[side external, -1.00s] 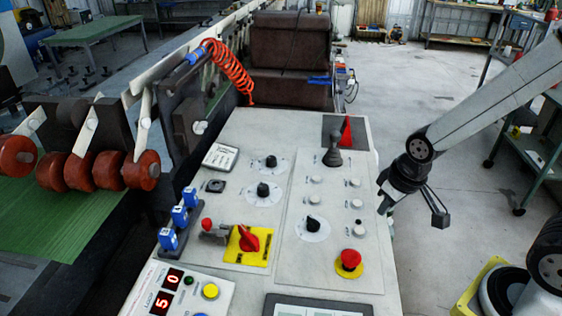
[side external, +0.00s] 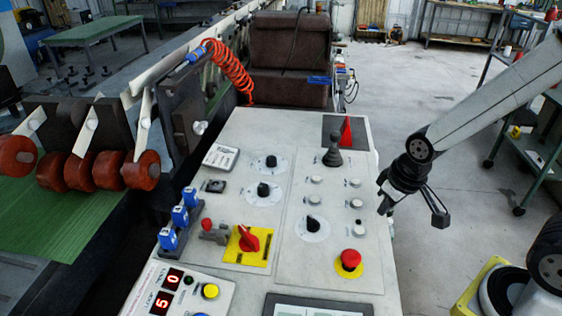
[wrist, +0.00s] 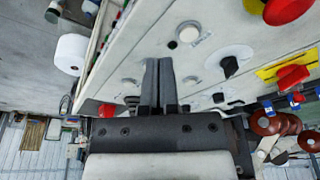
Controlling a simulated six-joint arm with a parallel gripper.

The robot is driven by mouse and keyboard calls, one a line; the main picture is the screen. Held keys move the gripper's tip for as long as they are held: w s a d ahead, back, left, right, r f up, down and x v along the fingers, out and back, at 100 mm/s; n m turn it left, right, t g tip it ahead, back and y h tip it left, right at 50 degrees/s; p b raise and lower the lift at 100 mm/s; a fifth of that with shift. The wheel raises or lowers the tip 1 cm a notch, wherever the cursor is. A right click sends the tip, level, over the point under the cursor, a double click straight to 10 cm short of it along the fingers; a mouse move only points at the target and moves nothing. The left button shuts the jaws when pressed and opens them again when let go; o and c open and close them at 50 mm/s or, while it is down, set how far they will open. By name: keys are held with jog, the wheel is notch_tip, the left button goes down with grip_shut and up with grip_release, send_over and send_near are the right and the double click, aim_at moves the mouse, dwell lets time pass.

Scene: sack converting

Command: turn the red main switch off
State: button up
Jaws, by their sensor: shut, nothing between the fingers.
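The red main switch (side external: 249,239) is a rotary handle on a yellow plate (side external: 262,257), in the lower middle of the sloping control panel. Its handle lies at a slant across the plate. In the wrist view the switch (wrist: 291,77) shows at the right edge, well to the right of my fingers. My gripper (wrist: 158,62) is shut and empty, its two fingers side by side in front of the panel face. In the side view my gripper hangs off the panel's right side, clear of the switch; its fingertips are hard to make out there.
A red mushroom button (side external: 350,259) on yellow sits right of the switch. A red ball-topped lever (side external: 207,224) stands close on its left. Black knobs (side external: 264,189), a black joystick (side external: 333,153) and a red lever (side external: 347,131) stand up from the panel. Blue blocks (side external: 180,216) line its left edge.

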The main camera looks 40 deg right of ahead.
jog(key=o, duration=0.6)
jog(key=shift+w+a, duration=0.1)
jog(key=shift+w, duration=0.05)
jog(key=shift+o, duration=0.2)
jog(key=shift+g, duration=0.6)
jog(key=w+a, duration=0.3)
jog(key=w+a+r, duration=0.1)
jog(key=w+a, duration=0.2)
jog(key=w+a+r, duration=0.1)
jog(key=w+a, duration=0.2)
jog(key=shift+w+a+r, duration=0.15)
jog(key=shift+w+a, duration=0.05)
jog(key=shift+a, duration=0.15)
jog(key=r+g, duration=0.1)
send_over(248, 234)
jog(key=shift+r, duration=0.2)
jog(key=shift+f, duration=3.9)
grip_shut()
